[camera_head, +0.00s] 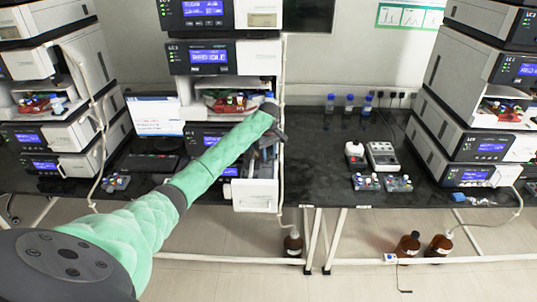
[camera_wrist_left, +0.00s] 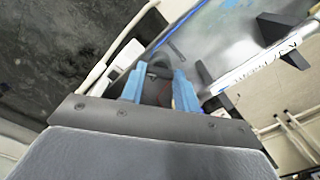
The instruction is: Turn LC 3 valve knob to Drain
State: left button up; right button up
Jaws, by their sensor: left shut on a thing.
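My left arm, in a green sleeve, reaches to the middle instrument stack (camera_head: 207,58). Its gripper (camera_head: 270,136) is at the stack's right side, below the open bay. In the left wrist view the two blue fingers of the gripper (camera_wrist_left: 157,88) are closed around a small dark piece, seemingly the valve knob (camera_wrist_left: 158,70). The knob's markings and the Drain position cannot be read. In the head view the arm and gripper hide the knob. My right gripper is in neither view.
The black bench (camera_head: 325,180) carries similar stacks at left and right. Blue-capped bottles (camera_head: 349,103) and small devices (camera_head: 382,155) stand to the right of the middle stack. A white drawer (camera_head: 254,195) juts out below the gripper. A pale tube (camera_head: 283,100) runs down beside it.

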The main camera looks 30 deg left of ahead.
pick_arm(q)
jog(key=shift+n, duration=1.1)
jog(key=o, duration=1)
